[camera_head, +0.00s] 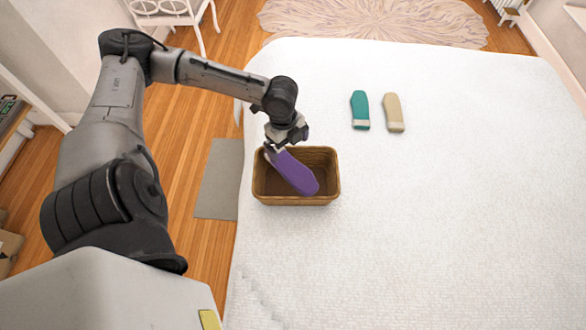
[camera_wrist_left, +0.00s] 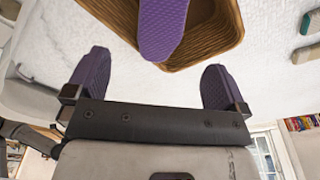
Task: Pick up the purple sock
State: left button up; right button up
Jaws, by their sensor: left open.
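The purple sock (camera_head: 297,172) lies slantwise in the brown wicker basket (camera_head: 328,195), its upper end near the basket's back left rim. My left gripper (camera_head: 285,141) is just above that rim at the sock's upper end. In the left wrist view, the gripper (camera_wrist_left: 154,66) has its two fingers wide apart with nothing between them that I can see clamped. The sock (camera_wrist_left: 162,25) shows ahead, between the fingers in the picture, with the basket (camera_wrist_left: 222,40) behind it. My right gripper is out of view.
A teal sock (camera_head: 360,110) and a beige sock (camera_head: 393,113) lie side by side on the white bed-like surface (camera_head: 450,220), right of and behind the basket. The surface's left edge runs close to the basket. The area to the right is clear.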

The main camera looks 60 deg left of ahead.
pick_arm(q)
jog(key=b, duration=0.1)
send_over(293, 167)
jog(key=f, duration=0.3)
jog(key=s+f, duration=0.1)
jog(key=f, duration=0.1)
jog(key=shift+a+f, duration=0.2)
jog(key=shift+f, duration=0.1)
jog(key=shift+w+f, duration=0.1)
jog(key=shift+f, duration=0.4)
jog(key=f, duration=0.1)
jog(key=f+b, duration=0.2)
jog(key=f, duration=0.1)
jog(key=shift+w+d+f, duration=0.1)
jog(key=shift+w+d, duration=0.05)
jog(key=shift+w, duration=0.1)
jog(key=shift+f, duration=0.5)
jog(key=c, duration=0.9)
jog(key=shift+o, duration=0.2)
jog(key=shift+r, duration=0.15)
